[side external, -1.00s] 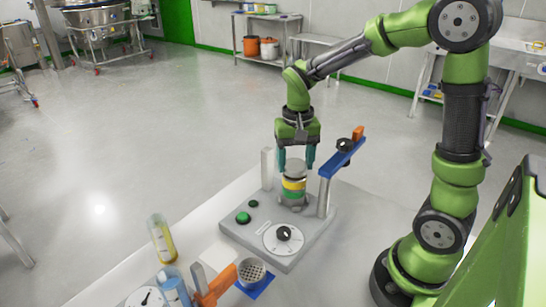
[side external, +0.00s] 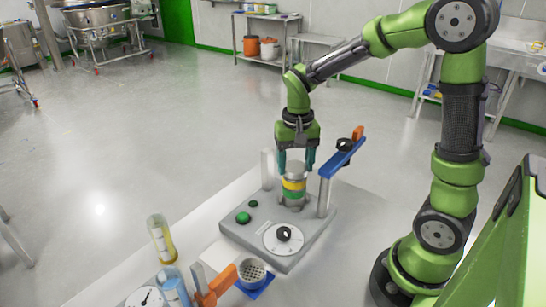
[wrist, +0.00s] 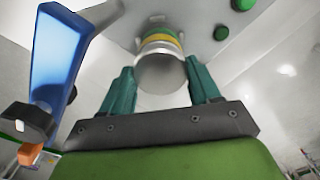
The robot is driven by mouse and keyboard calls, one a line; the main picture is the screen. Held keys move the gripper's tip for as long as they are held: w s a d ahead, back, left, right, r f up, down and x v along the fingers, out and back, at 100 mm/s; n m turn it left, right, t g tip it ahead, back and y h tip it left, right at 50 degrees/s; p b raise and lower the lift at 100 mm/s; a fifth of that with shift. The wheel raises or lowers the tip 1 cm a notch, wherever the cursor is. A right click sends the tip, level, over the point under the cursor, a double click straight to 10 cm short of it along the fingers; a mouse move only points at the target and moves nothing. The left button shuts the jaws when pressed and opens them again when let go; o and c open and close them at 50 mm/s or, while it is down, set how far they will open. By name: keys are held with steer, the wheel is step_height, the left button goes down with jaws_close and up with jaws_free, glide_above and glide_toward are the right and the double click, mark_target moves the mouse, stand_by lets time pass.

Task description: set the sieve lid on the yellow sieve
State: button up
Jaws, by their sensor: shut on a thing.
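A sieve stack stands on the grey shaker base (side external: 240,232). The yellow sieve (side external: 293,184) is a yellow band in it, with a green band below. The grey round sieve lid (side external: 295,169) is directly above the yellow sieve, roughly centred and level; I cannot tell whether any small gap is left between them. My gripper (side external: 296,163) points down, its teal fingers shut on the lid from two sides. In the wrist view the lid (wrist: 160,74) lies between the fingertips, with the yellow sieve (wrist: 160,42) beyond it.
A blue clamp arm (side external: 342,158) with an orange end sits on a post close right of my gripper. Another grey post (side external: 267,168) stands behind left.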

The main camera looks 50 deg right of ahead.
mark_target(294, 167)
stand_by(0.3)
steer(key=o, duration=1.3)
steer(key=shift+o, duration=0.2)
steer(key=shift+r, duration=3.95)
steer(key=shift+a+f, duration=0.1)
steer(key=shift+f, duration=0.25)
steer(key=s+a+r+n+t+y, duration=0.2)
steer(key=s+a+r+n+t, duration=0.2)
steer(key=s+a+t, duration=0.3)
steer(key=shift+s+a, duration=0.55)
steer(key=shift+s, duration=0.9)
